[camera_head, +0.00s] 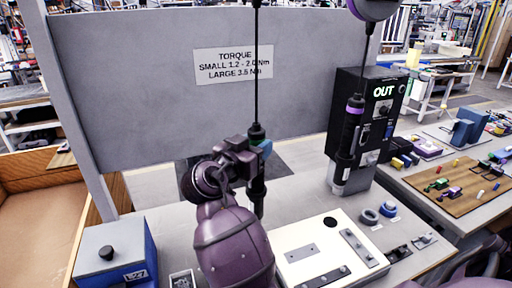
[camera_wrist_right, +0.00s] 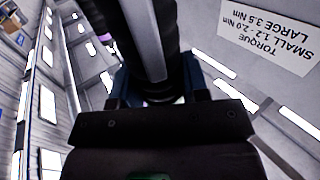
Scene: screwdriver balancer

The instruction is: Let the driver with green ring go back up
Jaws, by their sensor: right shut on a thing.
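The driver with the green ring (camera_head: 257,132) hangs upright on a dark cable (camera_head: 256,60) in front of the grey panel. My right gripper (camera_head: 262,150) is shut around its dark body, just below the greenish top, and the lower end sticks out beneath the jaws. In the right wrist view the dark driver body (camera_wrist_right: 158,85) runs up between the jaws, close to the camera. A second driver, with a purple ring (camera_head: 354,108), hangs on its own cable at the right, in front of the black box. My left gripper is not in view.
The black box marked OUT (camera_head: 375,90) stands at the right. A blue box (camera_head: 140,250) stands at the left. The grey panel (camera_head: 140,100) with a torque sign rises behind.

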